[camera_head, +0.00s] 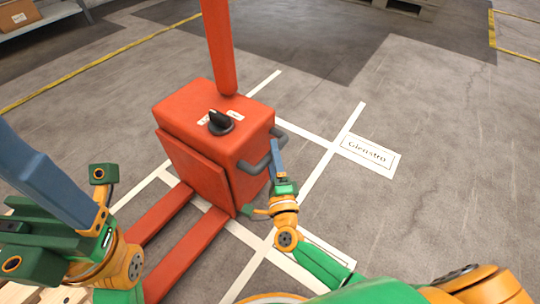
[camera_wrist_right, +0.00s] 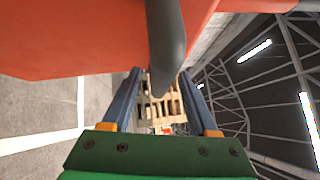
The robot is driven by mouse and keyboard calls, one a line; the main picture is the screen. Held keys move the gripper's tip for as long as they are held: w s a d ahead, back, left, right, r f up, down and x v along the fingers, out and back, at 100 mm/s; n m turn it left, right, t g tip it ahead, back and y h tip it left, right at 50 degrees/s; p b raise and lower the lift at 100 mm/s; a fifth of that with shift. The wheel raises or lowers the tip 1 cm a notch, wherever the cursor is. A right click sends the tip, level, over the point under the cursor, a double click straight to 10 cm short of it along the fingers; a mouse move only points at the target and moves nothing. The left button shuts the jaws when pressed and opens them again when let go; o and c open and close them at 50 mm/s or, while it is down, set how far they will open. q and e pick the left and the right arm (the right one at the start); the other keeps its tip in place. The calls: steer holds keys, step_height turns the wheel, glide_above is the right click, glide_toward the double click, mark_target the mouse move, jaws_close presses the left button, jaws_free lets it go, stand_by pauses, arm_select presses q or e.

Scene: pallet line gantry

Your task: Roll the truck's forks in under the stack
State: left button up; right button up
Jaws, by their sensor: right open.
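The red truck (camera_head: 212,140) stands upright in the middle of the head view. Its two red forks (camera_head: 187,254) run toward the lower left. A grey bar handle (camera_head: 258,164) sticks out of its right side. My right gripper (camera_head: 278,157) is at this handle. In the right wrist view its blue fingers (camera_wrist_right: 160,80) are apart, with the dark grey handle (camera_wrist_right: 165,45) running down between them. My left gripper (camera_head: 75,200) is at the lower left, near the forks; its finger gap is hidden. Wooden slats (camera_head: 48,295) show at the lower left corner; whether they belong to the stack is unclear.
White lines (camera_head: 315,172) mark the floor around the truck. A floor label (camera_head: 367,153) lies to its right. The concrete on the right is clear. A shelf with a cardboard box (camera_head: 18,14) stands at the far upper left, and a pallet (camera_head: 405,8) at the top.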

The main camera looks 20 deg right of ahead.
steer(key=shift+w, duration=0.25)
jaws_close()
stand_by(1.3)
